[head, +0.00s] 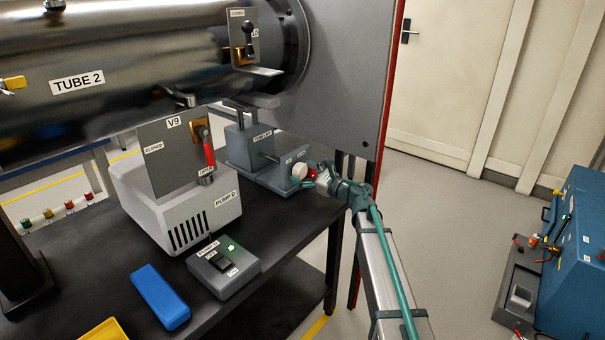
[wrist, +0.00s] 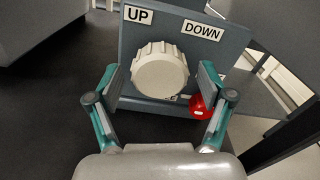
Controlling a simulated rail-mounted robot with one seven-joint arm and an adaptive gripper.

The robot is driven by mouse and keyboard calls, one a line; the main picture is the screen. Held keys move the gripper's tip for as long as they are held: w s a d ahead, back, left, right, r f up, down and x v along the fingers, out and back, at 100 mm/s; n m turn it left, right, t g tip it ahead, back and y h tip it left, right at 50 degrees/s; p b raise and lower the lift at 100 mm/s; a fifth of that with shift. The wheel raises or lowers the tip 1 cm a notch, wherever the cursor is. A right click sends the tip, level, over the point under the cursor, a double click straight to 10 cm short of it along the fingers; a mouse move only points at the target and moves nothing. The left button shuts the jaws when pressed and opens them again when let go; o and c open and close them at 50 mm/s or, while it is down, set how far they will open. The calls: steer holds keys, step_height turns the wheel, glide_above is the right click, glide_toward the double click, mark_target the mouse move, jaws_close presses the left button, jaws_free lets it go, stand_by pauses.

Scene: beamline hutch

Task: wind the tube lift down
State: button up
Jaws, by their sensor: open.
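The tube lift (head: 237,143) is a grey unit with a label, on the bench under the steel tube. Its white ribbed knob (wrist: 160,73) sits on a grey panel below the UP (wrist: 138,15) and DOWN (wrist: 202,32) labels; the knob (head: 299,170) also shows in the head view. My gripper (wrist: 158,72) is open and faces the panel, one finger to each side of the knob with gaps between. Whether the fingertips reach around the knob in depth I cannot tell. In the head view my gripper (head: 318,175) is close beside the knob.
A red part (wrist: 200,107) sits low on the panel near the right finger.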

steer(key=shift+w+a, duration=0.15)
steer(key=shift+a, duration=0.1)
steer(key=c, duration=1.1)
steer(key=shift+c, duration=0.2)
steer(key=shift+r+m+p, duration=0.1)
steer(key=shift+m+p, duration=0.2)
